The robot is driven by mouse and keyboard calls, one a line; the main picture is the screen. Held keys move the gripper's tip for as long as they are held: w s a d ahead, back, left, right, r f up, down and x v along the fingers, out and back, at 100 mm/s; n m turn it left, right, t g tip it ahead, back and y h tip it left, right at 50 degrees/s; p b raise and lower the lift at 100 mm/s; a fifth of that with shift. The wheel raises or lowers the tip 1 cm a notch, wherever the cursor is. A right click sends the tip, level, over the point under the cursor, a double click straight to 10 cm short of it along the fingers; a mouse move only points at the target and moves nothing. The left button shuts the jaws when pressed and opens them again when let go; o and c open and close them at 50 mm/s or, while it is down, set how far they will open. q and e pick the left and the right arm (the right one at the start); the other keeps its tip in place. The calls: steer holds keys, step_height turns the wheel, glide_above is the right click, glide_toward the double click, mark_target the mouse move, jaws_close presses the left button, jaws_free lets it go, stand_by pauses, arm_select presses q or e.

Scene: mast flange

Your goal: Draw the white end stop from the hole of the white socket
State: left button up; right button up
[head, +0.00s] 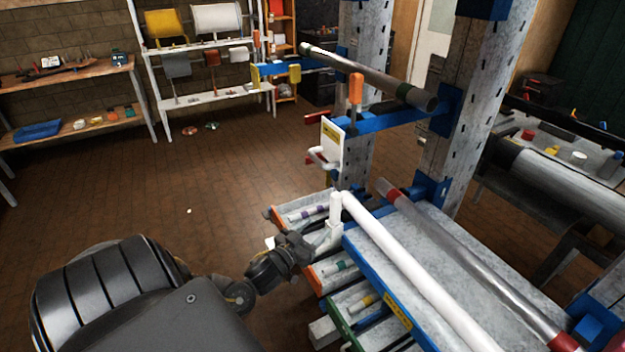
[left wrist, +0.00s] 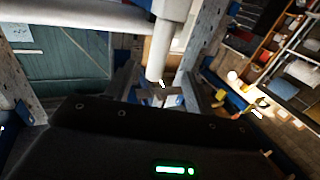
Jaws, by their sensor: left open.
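My left gripper (head: 312,249) is just left of this foot in the head view. In the left wrist view a narrow white cylinder (left wrist: 162,55) comes out of a wider white part (left wrist: 173,8) and reaches toward the open fingers (left wrist: 160,92). Contact cannot be told. My right gripper is not in view.
The long white pipe (head: 420,282) and a grey pipe with red bands (head: 470,270) lie along the blue-edged rack. A white plate (head: 332,142) with a hook stands above the post. Open drawers (head: 340,270) lie below.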

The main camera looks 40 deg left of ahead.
mark_target(337, 195)
arm_select(q)
steer(key=w, duration=0.3)
steer(key=w+p, duration=0.1)
steer(key=w, duration=0.3)
steer(key=w+a+p, duration=0.1)
steer(key=w, duration=0.2)
steer(key=shift+w+f, duration=0.1)
steer(key=shift+w, duration=0.25)
steer(key=c, duration=1.1)
steer(key=shift+r+p, duration=3.15)
steer(key=shift+r, duration=0.4)
